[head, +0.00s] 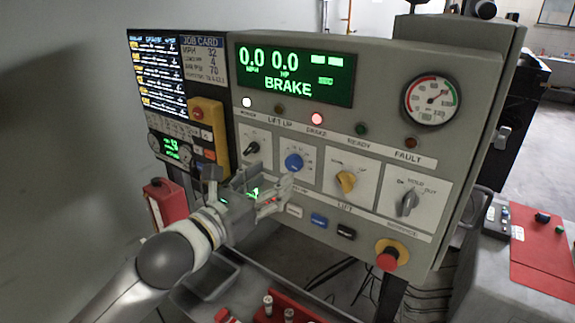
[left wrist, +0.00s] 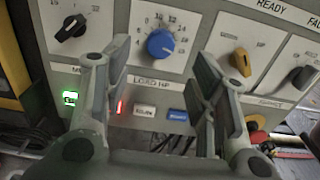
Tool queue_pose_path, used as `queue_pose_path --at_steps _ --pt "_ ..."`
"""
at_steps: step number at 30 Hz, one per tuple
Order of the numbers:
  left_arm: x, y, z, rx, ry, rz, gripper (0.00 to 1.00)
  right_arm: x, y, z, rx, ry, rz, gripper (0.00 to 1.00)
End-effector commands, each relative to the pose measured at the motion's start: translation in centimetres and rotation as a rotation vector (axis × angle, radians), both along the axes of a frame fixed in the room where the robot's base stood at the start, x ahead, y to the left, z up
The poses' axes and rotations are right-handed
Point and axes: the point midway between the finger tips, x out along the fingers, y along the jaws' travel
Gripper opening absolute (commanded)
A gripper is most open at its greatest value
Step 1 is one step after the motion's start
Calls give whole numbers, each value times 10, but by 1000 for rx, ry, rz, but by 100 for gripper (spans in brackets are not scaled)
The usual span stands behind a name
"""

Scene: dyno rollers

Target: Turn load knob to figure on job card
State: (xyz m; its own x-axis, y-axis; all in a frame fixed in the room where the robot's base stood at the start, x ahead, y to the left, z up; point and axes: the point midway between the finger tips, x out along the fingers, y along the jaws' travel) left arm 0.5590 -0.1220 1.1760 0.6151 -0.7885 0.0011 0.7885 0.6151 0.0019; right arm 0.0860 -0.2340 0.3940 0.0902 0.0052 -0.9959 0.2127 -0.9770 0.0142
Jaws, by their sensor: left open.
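The load knob (head: 293,162) is a round blue knob on a white dial plate of the grey console. In the left wrist view the knob (left wrist: 161,43) shows between and beyond my fingers, above the label "LOAD HP"; its exact setting is too small to read surely. The job card (head: 204,62) is at the console's upper left; its lines seem to read 32, 4 and 70. My left gripper (head: 252,184) is open and empty, in front of the panel and just below the knob, apart from it. My right gripper is not in view.
A black knob (head: 251,148), a yellow knob (head: 346,181) and a grey knob (head: 408,203) flank the load knob. Push buttons (head: 319,220) lie below. A red emergency button (head: 387,260) is at lower right. The display (head: 294,74) shows 0.0, 0.0 and BRAKE.

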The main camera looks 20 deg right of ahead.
Motion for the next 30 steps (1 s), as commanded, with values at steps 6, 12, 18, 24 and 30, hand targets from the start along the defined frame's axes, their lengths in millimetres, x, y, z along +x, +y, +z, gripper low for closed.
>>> queue_pose_path --at_steps 6,12,18,24,30 --pt "21 -29 2 -2 5 -1 52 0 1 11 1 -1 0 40" --pt "33 -44 1 -2 3 0 52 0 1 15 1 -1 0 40" --pt "38 -50 0 0 2 0 52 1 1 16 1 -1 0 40" --pt "39 -50 0 0 2 0 52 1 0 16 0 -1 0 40" --pt "38 -50 0 0 2 0 33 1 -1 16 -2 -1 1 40"
